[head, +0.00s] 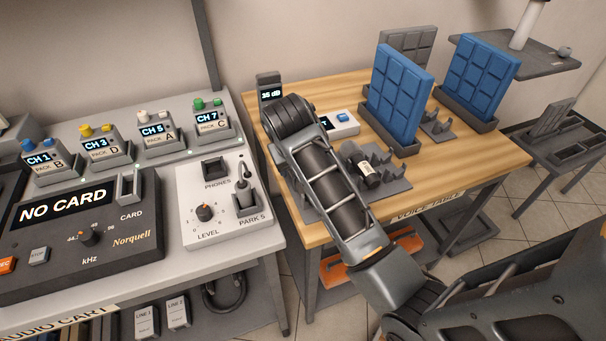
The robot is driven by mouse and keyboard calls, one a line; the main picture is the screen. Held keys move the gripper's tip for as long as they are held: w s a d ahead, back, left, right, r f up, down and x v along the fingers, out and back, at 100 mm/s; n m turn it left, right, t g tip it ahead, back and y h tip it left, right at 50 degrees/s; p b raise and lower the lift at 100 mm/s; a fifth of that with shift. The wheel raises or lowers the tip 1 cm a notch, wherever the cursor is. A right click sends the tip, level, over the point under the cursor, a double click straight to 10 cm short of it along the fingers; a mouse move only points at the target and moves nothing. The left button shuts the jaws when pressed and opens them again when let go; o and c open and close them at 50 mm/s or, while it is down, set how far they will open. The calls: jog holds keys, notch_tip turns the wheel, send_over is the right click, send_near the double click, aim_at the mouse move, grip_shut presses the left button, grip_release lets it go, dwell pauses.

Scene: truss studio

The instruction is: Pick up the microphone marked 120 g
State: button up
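A dark cylindrical microphone (368,174) with a pale label band lies in the head view on the wooden voice table, at a grey cradle (392,186) with upright prongs. The writing on its label is too small to read, so I cannot tell whether it says 120 g. My arm crosses the table's left part just left of this microphone and hides what lies behind it. My gripper does not show; the visible arm ends in a rounded dark joint near the sound meter.
Blue padded panels (398,98) stand upright behind the cradles on the voice table (460,165). A white box (340,124) and a meter reading 35 dB (270,93) stand farther back. The audio cart (150,255) is left, across a gap.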

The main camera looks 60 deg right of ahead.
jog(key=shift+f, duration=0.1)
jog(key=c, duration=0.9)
